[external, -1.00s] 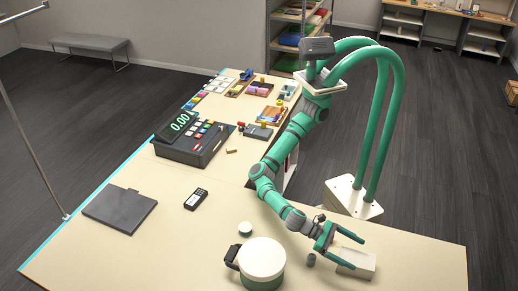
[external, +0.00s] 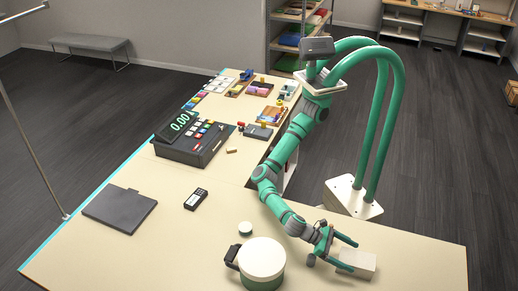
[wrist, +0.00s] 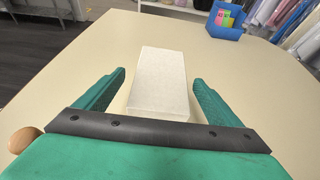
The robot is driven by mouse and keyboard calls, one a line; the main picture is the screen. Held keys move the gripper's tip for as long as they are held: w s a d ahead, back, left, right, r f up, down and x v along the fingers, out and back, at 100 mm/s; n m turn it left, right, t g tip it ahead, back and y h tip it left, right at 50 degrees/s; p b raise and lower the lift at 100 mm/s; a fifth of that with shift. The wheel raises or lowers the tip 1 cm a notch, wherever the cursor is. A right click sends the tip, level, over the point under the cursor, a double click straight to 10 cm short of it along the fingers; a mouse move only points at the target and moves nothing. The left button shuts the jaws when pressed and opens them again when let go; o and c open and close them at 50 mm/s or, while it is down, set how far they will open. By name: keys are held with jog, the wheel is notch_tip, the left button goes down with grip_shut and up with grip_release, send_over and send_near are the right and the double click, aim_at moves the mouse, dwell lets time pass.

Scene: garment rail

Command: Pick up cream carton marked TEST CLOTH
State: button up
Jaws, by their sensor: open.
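The cream carton (external: 358,262) lies on the table near its front right. In the wrist view the carton (wrist: 160,80) is a plain pale box pointing away from me; I cannot see any marking on it. My gripper (external: 345,255) is open at the carton's left end in the external view. In the wrist view the green fingers of my gripper (wrist: 160,86) stand on either side of the carton's near part, with a gap on both sides.
A white-lidded pot (external: 262,262) with a dark handle and a small round jar (external: 245,228) stand left of my gripper. A blue bin (wrist: 226,20) shows beyond the carton. A cash register (external: 190,138) and dark flat panel (external: 119,209) are farther left. Table right of the carton is clear.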

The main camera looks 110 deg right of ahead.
aim_at(354, 258)
jog(key=x, duration=0.4)
jog(key=shift+a+f, duration=0.1)
jog(key=shift+a, duration=0.05)
jog(key=c, duration=1.3)
jog(key=shift+r, duration=0.2)
